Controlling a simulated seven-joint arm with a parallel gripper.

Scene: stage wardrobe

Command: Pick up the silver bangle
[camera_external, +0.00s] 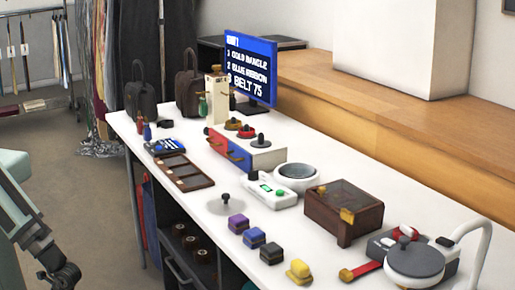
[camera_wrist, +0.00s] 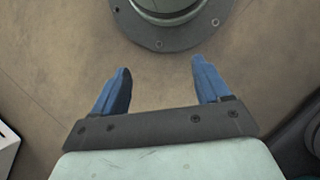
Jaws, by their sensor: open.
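I cannot make out a silver bangle for certain in either view. A closed brown wooden box (camera_external: 343,209) with a gold clasp, a white round dish (camera_external: 297,173) and a pale silvery disc with a dark knob (camera_external: 226,204) stand on the white table (camera_external: 285,232). Any contents of the box are hidden. My gripper (camera_wrist: 161,76) is open in the wrist view, its two blue fingers wide apart with nothing between them. In the external view my arm is at the lower left, off the table.
A brown compartment tray (camera_external: 180,173), a red-and-blue drawer unit (camera_external: 246,150) and a round-topped device (camera_external: 414,262) also occupy the table.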

